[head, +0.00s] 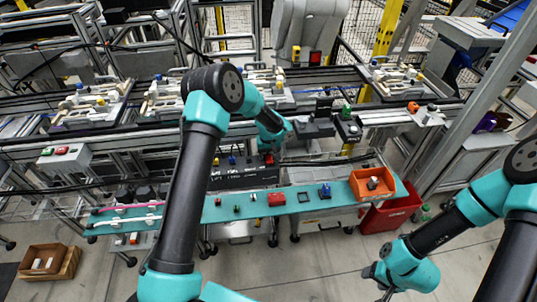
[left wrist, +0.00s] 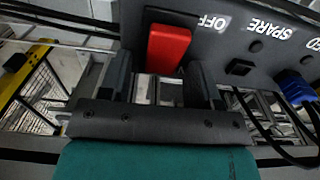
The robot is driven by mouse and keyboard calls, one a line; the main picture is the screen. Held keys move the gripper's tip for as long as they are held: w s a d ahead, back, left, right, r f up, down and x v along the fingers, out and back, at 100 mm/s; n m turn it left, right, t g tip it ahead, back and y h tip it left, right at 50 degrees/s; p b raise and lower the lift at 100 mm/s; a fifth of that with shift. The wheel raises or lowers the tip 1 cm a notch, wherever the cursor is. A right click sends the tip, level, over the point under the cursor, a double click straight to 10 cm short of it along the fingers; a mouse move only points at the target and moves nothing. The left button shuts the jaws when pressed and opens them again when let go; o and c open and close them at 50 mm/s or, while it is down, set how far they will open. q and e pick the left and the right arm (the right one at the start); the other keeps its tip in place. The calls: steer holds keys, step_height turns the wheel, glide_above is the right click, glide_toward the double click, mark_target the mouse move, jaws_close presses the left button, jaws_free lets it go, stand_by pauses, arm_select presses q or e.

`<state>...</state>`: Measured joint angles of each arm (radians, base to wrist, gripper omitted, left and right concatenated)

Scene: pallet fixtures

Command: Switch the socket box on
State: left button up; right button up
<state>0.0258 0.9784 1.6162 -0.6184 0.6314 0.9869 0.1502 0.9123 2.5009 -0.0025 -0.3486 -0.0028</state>
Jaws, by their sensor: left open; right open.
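The socket box (head: 240,178) is a dark panel behind the teal bench top in the head view. In the left wrist view its dark face (left wrist: 235,45) carries white lettering reading "OFF" and "SPARE", with a red switch (left wrist: 169,50) beside "OFF". My left gripper (head: 269,150) is at the box's right end, partly covering the switch area. In the left wrist view the left gripper (left wrist: 158,75) is open, its two dark fingers on either side of the red switch; contact cannot be told. My right gripper (head: 382,285) is open and empty, low at the right over the floor.
A blue plug (left wrist: 297,88) with dark cables sits on the panel. The teal bench top (head: 345,197) holds small parts and an orange tray (head: 359,188). A red bin (head: 392,214) stands below. Conveyor rails with fixtures run behind.

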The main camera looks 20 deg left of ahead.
arm_select(q)
steer(key=c, duration=0.9)
steer(key=shift+a+r+t+y, duration=0.15)
steer(key=shift+t+y, duration=0.2)
steer(key=shift+t, duration=0.2)
steer(key=shift+a+r+t+y, duration=0.15)
steer(key=shift+t+y, duration=0.2)
steer(key=shift+t, duration=0.2)
steer(key=shift+s+d+t+y, duration=0.3)
steer(key=shift+s+t+y, duration=0.15)
steer(key=shift+t, duration=0.45)
steer(key=o, duration=0.9)
steer(key=shift+d, duration=0.1)
steer(key=shift+d+r, duration=0.1)
steer(key=shift+r, duration=0.05)
